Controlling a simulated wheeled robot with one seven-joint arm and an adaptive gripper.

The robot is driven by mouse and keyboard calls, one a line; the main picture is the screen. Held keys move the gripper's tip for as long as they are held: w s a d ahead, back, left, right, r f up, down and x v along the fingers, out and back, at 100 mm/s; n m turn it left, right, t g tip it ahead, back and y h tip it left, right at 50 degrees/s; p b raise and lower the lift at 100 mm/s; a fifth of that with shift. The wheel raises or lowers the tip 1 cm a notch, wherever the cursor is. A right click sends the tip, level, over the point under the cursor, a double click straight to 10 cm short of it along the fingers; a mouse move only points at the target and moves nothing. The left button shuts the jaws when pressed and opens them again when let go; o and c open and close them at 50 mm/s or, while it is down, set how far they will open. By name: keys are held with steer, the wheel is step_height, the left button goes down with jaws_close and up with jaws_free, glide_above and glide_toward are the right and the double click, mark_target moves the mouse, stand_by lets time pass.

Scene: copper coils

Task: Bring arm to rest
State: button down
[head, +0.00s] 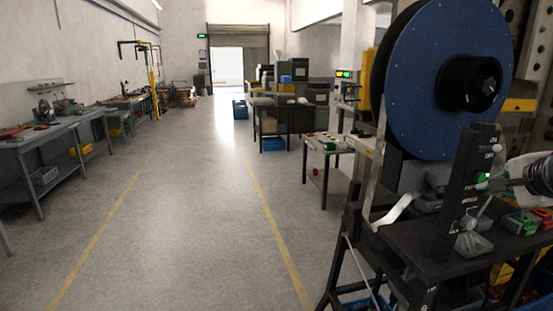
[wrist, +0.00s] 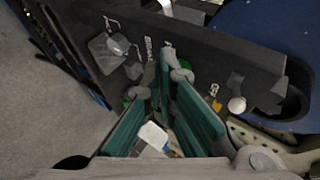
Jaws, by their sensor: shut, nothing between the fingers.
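My gripper shows in the wrist view (wrist: 164,78) with its teal-padded fingers closing together at the tips. Nothing is visible between the tips. It points toward a dark control panel (wrist: 215,52) with grey knobs and levers, and its tips overlap the panel in the picture; I cannot tell whether they touch it. In the head view, a dark jointed part that seems to be my arm (head: 541,176) reaches in from the right edge, beside the dark upright control panel (head: 468,165). The gripper's tips are not clear there.
A large blue reel (head: 430,80) stands behind the panel. Red and green items (head: 522,222) lie on the machine's dark shelf (head: 425,252). Workbenches (head: 62,140) line the left wall. A dark table (head: 290,119) stands farther back. The aisle (head: 185,200) between yellow lines is clear.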

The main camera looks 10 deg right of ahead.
steer(key=s+a+n+g+y, duration=0.2)
steer(key=a+n+y, duration=0.6)
steer(key=a, duration=1.6)
steer(key=s+a+f+n+g+h, duration=0.2)
steer(key=s+a+n, duration=0.2)
steer(key=s+n, duration=0.2)
steer(key=s+a+f+n+g+h, duration=0.1)
steer(key=s+a+f+n+h, duration=0.1)
steer(key=s+a+n, duration=0.2)
steer(key=s+n, duration=0.2)
steer(key=s, duration=0.2)
steer(key=shift+f+g, duration=0.15)
steer(key=shift+g, duration=0.25)
steer(key=shift+d, duration=0.1)
